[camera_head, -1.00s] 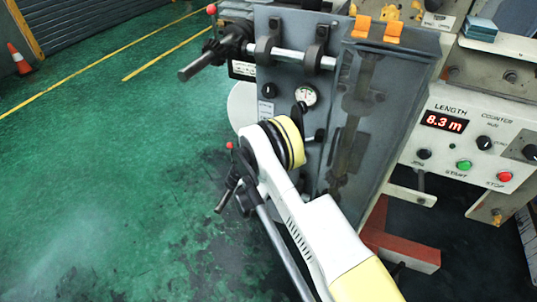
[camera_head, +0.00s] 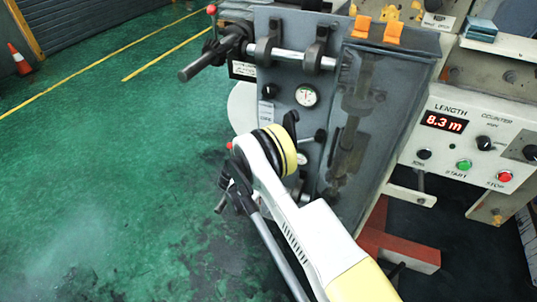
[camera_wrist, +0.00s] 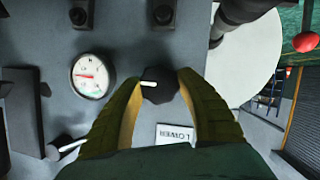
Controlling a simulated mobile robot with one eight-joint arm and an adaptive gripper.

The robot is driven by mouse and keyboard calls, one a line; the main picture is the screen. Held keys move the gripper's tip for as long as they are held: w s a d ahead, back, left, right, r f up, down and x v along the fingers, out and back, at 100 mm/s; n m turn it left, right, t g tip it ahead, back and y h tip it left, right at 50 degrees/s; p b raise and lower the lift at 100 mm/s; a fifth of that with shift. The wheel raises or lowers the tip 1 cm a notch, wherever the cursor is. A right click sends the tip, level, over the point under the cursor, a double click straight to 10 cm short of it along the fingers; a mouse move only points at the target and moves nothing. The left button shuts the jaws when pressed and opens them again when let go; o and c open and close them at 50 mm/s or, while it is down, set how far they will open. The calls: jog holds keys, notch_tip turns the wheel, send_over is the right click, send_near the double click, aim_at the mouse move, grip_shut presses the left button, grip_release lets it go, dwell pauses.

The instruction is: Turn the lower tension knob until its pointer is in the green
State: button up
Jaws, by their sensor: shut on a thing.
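In the wrist view, the lower tension knob (camera_wrist: 161,88) is dark, with a white mark pointing left in the picture. The two padded yellow-green fingers of my gripper (camera_wrist: 159,82) are closed on it, one on each side. An upside-down label reading "LOWER" (camera_wrist: 175,134) sits beside the knob. In the head view my wrist hides the knob and fingers, and the lower gauge (camera_head: 302,158) shows only partly.
The upper gauge (camera_head: 307,95) and upper knob (camera_head: 265,89) are on the same grey panel. A black lever (camera_wrist: 66,146) is near my left finger. A roller bar (camera_head: 290,58) crosses above. The counter box (camera_head: 465,140) reads 8.3 m. Green floor is open at left.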

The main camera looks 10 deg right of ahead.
jog(key=shift+n+g+h, duration=0.3)
jog(key=shift+n+h, duration=0.2)
jog(key=shift+n, duration=0.3)
jog(key=o, duration=1.2)
jog(key=v, duration=1.2)
jog(key=shift+f, duration=0.1)
